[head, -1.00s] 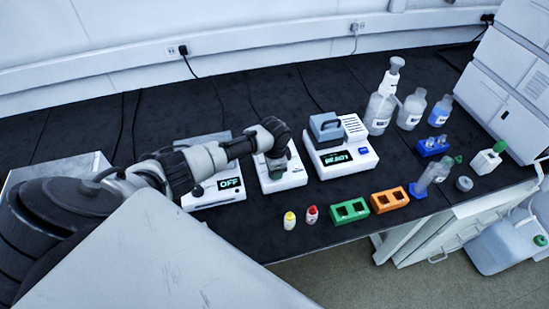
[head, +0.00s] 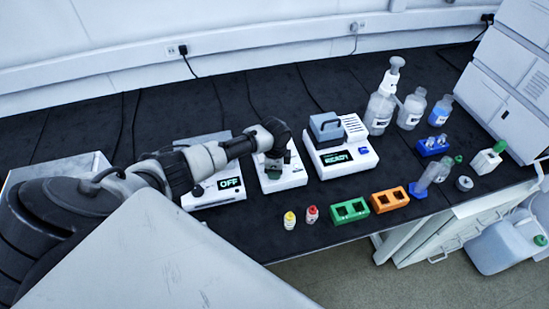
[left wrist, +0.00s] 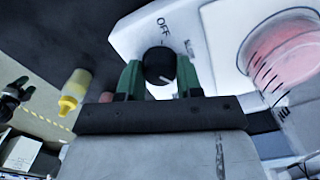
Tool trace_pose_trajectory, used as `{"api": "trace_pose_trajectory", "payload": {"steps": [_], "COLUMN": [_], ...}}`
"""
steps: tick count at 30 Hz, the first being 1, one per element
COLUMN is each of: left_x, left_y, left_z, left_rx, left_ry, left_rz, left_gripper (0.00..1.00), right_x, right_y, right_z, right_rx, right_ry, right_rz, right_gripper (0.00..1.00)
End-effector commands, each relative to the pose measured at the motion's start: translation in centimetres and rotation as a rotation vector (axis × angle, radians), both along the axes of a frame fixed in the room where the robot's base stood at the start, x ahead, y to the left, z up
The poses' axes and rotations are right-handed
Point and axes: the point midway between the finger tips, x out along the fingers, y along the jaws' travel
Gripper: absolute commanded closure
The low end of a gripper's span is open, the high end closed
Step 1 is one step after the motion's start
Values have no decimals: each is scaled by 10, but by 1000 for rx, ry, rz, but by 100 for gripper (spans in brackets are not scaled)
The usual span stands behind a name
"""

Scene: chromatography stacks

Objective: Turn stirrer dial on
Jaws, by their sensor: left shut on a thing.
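The stirrer (head: 293,182) is a small white unit in the middle of the bench, partly hidden under my left arm. Its round black dial (left wrist: 159,66) shows in the left wrist view, with a short white mark and an "OFF" label printed beside it. My left gripper (left wrist: 159,80) has its green fingers on both sides of the dial and is shut on it. In the head view the left gripper (head: 275,162) is over the stirrer's front. A vessel with pink contents (left wrist: 280,50) stands on the stirrer. A dark gripper with green fingers, apparently my right one (left wrist: 14,100), shows at the left edge.
A white unit with an "OFF" display (head: 228,184) is left of the stirrer; a lidded unit with a lit display (head: 355,170) is right. Yellow-capped (head: 290,220) and red-capped (head: 311,214) vials and green (head: 349,211) and orange (head: 389,200) racks stand in front.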

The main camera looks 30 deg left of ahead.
Motion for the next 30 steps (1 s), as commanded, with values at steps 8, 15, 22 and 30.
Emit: {"api": "trace_pose_trajectory", "payload": {"steps": [8,15,22,30], "left_x": [1,0,1,1], "left_y": [0,0,0,0], "left_z": [1,0,17,71], "left_rx": [0,0,0,-1], "left_ry": [-2,-1,-4,-5], "left_rz": [-2,-1,-2,-3], "left_gripper": [43,39,39,39], "right_x": [0,0,0,0], "right_y": [0,0,0,0], "right_z": [0,0,-1,-6], "right_rx": [0,0,0,0], "right_ry": [0,0,0,1], "right_rz": [0,0,0,0], "right_gripper": [38,38,38,38]}}
